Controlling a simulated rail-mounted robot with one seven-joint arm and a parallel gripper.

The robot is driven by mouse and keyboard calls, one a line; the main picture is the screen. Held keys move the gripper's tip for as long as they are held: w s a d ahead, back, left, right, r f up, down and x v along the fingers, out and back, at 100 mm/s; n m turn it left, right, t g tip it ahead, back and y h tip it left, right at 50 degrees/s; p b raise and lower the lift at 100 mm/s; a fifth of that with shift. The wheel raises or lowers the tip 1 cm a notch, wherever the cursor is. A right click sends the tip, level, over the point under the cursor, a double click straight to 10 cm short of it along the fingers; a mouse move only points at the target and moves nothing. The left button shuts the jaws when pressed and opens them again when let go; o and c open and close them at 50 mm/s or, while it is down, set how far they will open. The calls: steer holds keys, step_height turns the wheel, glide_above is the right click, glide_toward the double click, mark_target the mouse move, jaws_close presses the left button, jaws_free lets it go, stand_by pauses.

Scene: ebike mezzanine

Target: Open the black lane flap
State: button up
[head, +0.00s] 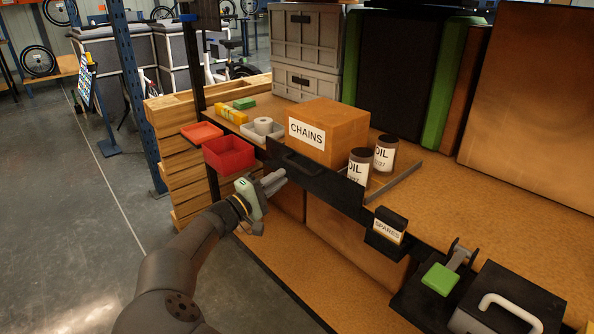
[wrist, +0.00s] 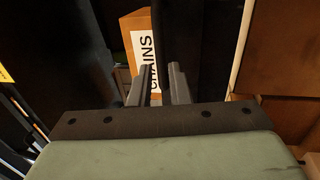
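The black lane flap (head: 335,185) stands upright along the shelf's front edge, in front of the CHAINS box (head: 335,125) and two OIL cans (head: 360,165). A dark handle (head: 300,161) shows near its left end. My gripper (head: 274,182) is just in front of the flap's left end, fingers toward it, with no clear contact. In the wrist view the two grey fingers (wrist: 160,84) are apart with nothing between them. Beyond them are the CHAINS label and a dark upright band that appears to be the flap (wrist: 207,50). The fingertips' exact distance to it cannot be told.
Red bins (head: 229,153) hang left of my gripper. A SPARES holder (head: 388,225) and a green-handled device (head: 440,279) are at the right along the front. Cardboard boxes (head: 350,238) sit on the lower shelf. The floor at left is clear.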

mark_target(297, 165)
steer(key=x, duration=0.7)
steer(key=shift+b, duration=0.35)
jaws_close()
